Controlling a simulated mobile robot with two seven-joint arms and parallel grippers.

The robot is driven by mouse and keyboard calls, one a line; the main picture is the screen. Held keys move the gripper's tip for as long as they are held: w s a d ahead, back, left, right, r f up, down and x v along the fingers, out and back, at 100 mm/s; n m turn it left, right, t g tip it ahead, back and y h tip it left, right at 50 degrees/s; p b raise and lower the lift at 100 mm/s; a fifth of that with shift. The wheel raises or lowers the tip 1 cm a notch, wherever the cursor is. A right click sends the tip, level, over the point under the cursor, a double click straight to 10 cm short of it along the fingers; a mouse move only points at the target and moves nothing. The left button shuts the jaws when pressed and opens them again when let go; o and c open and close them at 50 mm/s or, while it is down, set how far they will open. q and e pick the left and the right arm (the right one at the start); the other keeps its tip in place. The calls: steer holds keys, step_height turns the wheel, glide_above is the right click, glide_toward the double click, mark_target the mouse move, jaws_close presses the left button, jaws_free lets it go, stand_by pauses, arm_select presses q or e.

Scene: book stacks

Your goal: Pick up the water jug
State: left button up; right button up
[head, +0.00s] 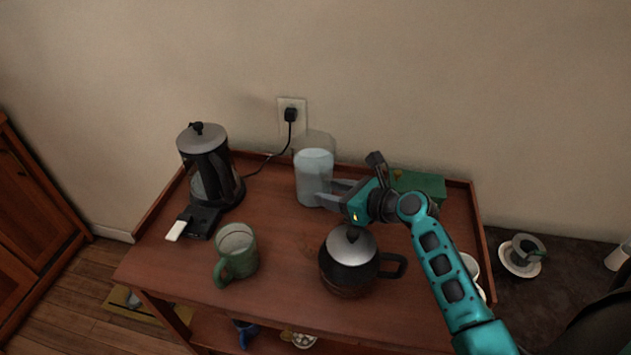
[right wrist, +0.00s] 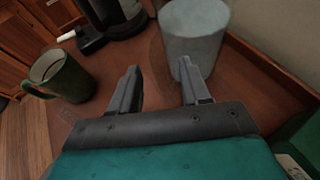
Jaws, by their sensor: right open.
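The water jug (head: 314,178) is a clear, straight-sided vessel with pale water in it, standing upright near the back edge of the wooden cart top. My right gripper (head: 333,192) is open and comes in from the right, its fingers close to the jug's right side. In the right wrist view the jug (right wrist: 196,38) stands just beyond the fingertips, mostly ahead of the right-hand finger. The open gap of the gripper (right wrist: 158,72) shows bare wood and no object. I cannot tell whether a finger touches the jug. My left gripper is not in view.
A black coffee maker (head: 208,165) stands at the left, its cord running to the wall outlet. A green mug (head: 237,253) and a dark pot with a silver lid (head: 350,265) stand in front. A green box (head: 420,184) is behind my wrist. A raised rim (head: 265,158) edges the cart.

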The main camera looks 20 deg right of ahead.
steer(key=shift+w+a+f, duration=0.15)
steer(key=shift+w, duration=0.15)
steer(key=shift+c, duration=0.2)
jaws_close()
stand_by(0.9)
steer(key=shift+w+r, duration=0.1)
steer(key=shift+r, duration=0.15)
